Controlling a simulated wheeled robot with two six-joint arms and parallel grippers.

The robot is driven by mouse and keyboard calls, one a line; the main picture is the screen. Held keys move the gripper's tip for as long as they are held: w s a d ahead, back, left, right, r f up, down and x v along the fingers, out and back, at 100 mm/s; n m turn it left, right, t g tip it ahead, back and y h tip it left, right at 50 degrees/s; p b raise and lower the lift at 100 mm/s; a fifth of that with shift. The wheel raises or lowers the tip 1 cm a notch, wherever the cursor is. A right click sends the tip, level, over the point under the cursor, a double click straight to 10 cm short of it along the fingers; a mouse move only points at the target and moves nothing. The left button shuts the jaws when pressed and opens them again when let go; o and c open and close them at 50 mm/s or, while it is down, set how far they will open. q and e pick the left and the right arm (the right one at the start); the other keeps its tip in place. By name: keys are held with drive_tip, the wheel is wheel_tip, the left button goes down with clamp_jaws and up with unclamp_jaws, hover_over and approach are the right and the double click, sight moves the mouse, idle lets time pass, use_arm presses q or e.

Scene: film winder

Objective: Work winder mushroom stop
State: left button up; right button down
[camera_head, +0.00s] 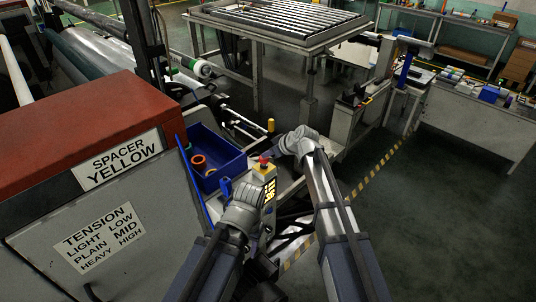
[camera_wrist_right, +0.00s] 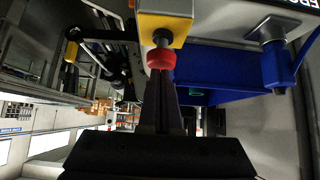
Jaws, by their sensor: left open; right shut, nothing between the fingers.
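The red mushroom stop (camera_head: 263,160) sits on a yellow housing (camera_head: 262,168) atop a grey control box with a lit display (camera_head: 270,190). In the right wrist view the red head (camera_wrist_right: 161,59) shows on its short stem under the yellow housing (camera_wrist_right: 165,24). My right gripper (camera_head: 271,154) is shut and empty beside the stop in the head view. In the wrist view its fingertips (camera_wrist_right: 161,76) are right at the red head; I cannot tell whether they touch. My left gripper (camera_head: 240,187) is open, just left of the control box, its fingers mostly hidden.
A blue bin (camera_head: 215,158) with orange rings lies left of the stop, against the red-topped cabinet (camera_head: 75,130). A yellow-capped post (camera_head: 271,125) stands behind the stop. A roller table (camera_head: 285,22) stands farther back. The floor at the right is clear.

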wheel_tip(320, 180, down, 2)
drive_tip(key=shift+f+b, duration=0.25)
drive_tip(key=shift+b, duration=1)
drive_tip(key=shift+s+r, duration=0.15)
drive_tip(key=shift+r, duration=0.05)
use_arm(q)
wheel_tip(320, 180, down, 2)
drive_tip(key=shift+f, duration=0.1)
use_arm(e)
drive_tip(key=shift+r+p, duration=0.8)
drive_tip(key=shift+p, duration=0.2)
use_arm(q)
wheel_tip(320, 180, up, 11)
drive_tip(key=d+p, duration=0.1)
drive_tip(key=p, duration=0.8)
drive_tip(key=shift+d, duration=0.15)
use_arm(e)
drive_tip(key=w+r+v, duration=0.1)
drive_tip(key=v, duration=1)
drive_tip(key=shift+a+r, duration=0.2)
drive_tip(key=shift+r, duration=0.25)
